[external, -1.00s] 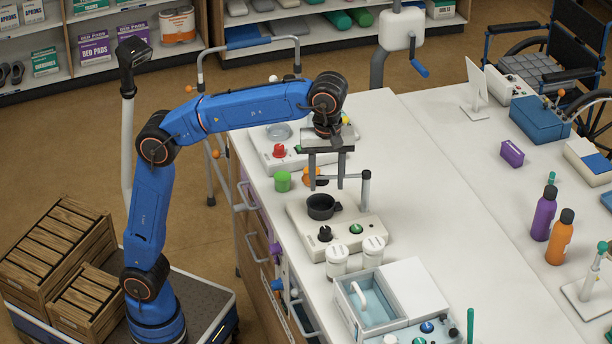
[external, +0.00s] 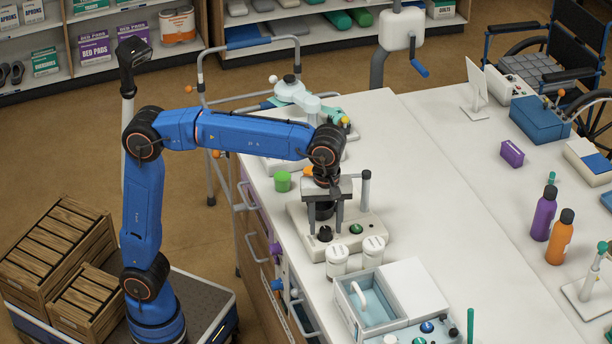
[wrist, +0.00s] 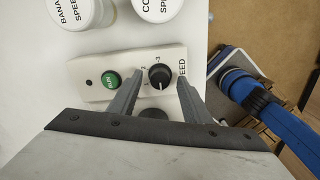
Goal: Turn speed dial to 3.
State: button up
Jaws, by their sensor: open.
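The speed dial (wrist: 159,76) is a black round knob on a white mixer base (wrist: 120,72). Small numbers ring it, with 3 at its upper side in the wrist view; its pointer is too small to read surely. In the external view the dial (external: 325,233) sits on the front left of the base (external: 368,226). My gripper (wrist: 160,80) is open, pointing down, with one finger on each side of the dial. I cannot tell whether they touch it. My gripper (external: 325,226) partly hides the dark cup (external: 321,212) behind.
A green RUN button (wrist: 111,79) sits beside the dial. The mixer's upright post (external: 365,190) rises close to my gripper. Two white lidded jars (external: 337,262) stand in front.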

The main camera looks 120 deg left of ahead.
jog(key=shift+f, duration=0.2)
jog(key=shift+c, duration=0.2)
jog(key=c, duration=1)
